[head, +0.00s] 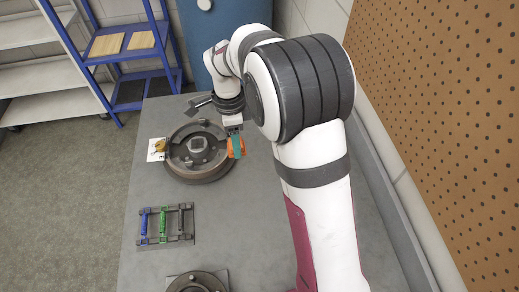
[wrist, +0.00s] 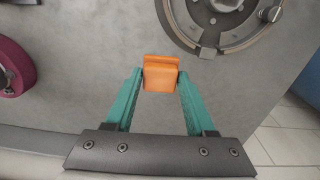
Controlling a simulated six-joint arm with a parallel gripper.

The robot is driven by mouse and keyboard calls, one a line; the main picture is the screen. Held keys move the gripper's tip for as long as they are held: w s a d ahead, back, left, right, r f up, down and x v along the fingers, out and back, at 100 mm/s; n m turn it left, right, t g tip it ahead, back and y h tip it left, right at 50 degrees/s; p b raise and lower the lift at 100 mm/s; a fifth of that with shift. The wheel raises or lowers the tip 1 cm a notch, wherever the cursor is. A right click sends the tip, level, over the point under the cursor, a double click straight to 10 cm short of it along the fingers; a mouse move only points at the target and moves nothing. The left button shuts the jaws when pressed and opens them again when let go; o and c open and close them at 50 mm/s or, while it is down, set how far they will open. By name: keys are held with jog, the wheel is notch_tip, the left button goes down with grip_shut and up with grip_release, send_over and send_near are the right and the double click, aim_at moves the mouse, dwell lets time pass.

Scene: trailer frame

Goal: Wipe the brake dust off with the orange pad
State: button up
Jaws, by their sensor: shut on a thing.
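My gripper (wrist: 160,82), with teal fingers, is shut on the orange pad (wrist: 161,65). In the head view my gripper (head: 236,143) is at the right rim of the large brake drum, with the orange pad (head: 231,153) between its fingers. The round dark brake drum (head: 185,172) lies on the grey table. In the wrist view the pad is apart from the drum's rim (wrist: 250,46), which is up and to the right. The head view does not show clearly whether the pad touches the drum. I cannot make out brake dust.
A rack with blue, green and dark handled pieces (head: 166,224) lies nearer on the grey table (head: 255,220). Another round part (head: 197,283) is at the bottom edge. A white card (head: 154,150) lies left of the drum. A pegboard wall (head: 440,120) bounds the right side.

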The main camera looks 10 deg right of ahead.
jog(key=w+a, duration=0.9)
jog(key=a, duration=0.5)
jog(key=shift+f, duration=3.6)
jog(key=shift+c, duration=0.6)
jog(key=shift+d, duration=2.85)
grip_shut()
jog(key=shift+a, duration=2.8)
jog(key=shift+a+r, duration=0.15)
notch_tip(320, 180, up, 8)
